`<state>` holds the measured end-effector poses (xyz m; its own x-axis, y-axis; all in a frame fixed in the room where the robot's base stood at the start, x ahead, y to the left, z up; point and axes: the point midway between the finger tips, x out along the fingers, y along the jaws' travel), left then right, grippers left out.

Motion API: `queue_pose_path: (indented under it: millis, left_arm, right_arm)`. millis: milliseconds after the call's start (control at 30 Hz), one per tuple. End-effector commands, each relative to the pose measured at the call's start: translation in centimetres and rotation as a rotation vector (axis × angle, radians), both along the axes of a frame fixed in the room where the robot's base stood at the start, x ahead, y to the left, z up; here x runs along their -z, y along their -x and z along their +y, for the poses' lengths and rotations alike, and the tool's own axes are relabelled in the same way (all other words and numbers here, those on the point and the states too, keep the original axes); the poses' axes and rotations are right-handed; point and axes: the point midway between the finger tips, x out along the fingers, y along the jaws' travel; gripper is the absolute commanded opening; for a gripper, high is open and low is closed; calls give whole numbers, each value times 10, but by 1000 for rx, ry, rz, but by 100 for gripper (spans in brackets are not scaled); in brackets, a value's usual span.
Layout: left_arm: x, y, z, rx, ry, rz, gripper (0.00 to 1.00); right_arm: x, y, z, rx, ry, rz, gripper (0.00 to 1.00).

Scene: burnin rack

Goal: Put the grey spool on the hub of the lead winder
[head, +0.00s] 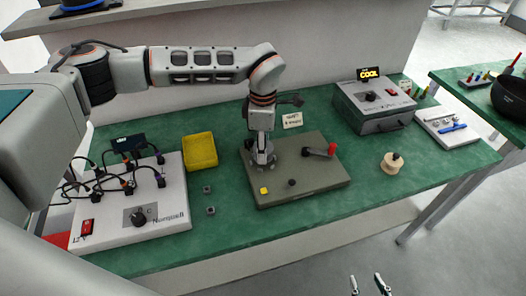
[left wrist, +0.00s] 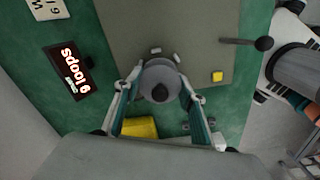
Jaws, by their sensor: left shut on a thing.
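The grey spool (head: 262,158) is held in my left gripper (head: 262,164) over the left part of the lead winder's grey plate (head: 315,185). In the left wrist view the fingers close on both sides of the round spool (left wrist: 158,78), which has a dark centre. The hub is hidden beneath, so I cannot tell whether the spool touches it. The plate carries a crank with a red handle (head: 332,150), a dark knob (head: 291,182) and a yellow button (head: 264,190). My right gripper (head: 369,286) is open and empty at the bottom edge, away from the bench.
A yellow bin (head: 200,151) and two small dark blocks stand left of the plate. Further left is a white panel (head: 160,222) with cables. A pale spool (head: 392,163), a grey box (head: 373,106) and a white tray (head: 448,128) are at the right. Green bench top is clear in front.

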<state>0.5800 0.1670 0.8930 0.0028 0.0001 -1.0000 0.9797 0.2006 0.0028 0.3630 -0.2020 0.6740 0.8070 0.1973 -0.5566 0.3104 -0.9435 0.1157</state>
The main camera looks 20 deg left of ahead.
Motion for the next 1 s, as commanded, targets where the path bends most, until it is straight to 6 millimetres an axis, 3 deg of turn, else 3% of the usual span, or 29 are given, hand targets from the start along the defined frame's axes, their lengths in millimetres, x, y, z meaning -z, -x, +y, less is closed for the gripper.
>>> queue_pose_path:
  millis: [133,867,900,933,1000]
  left_arm:
    - [20,1,-1,1,0,1,19]
    - [38,2,0,2,-2,4,19]
    - [38,2,0,2,-3,4,48]
    - [39,2,0,2,-3,5,55]
    - [39,3,1,3,-4,6,57]
  right_arm:
    - [-1,0,0,0,0,0,40]
    - [5,1,0,-1,0,1,40]
    - [5,1,0,-1,0,1,40]
    - [5,1,0,-1,0,1,40]
    - [5,1,0,-1,0,1,40]
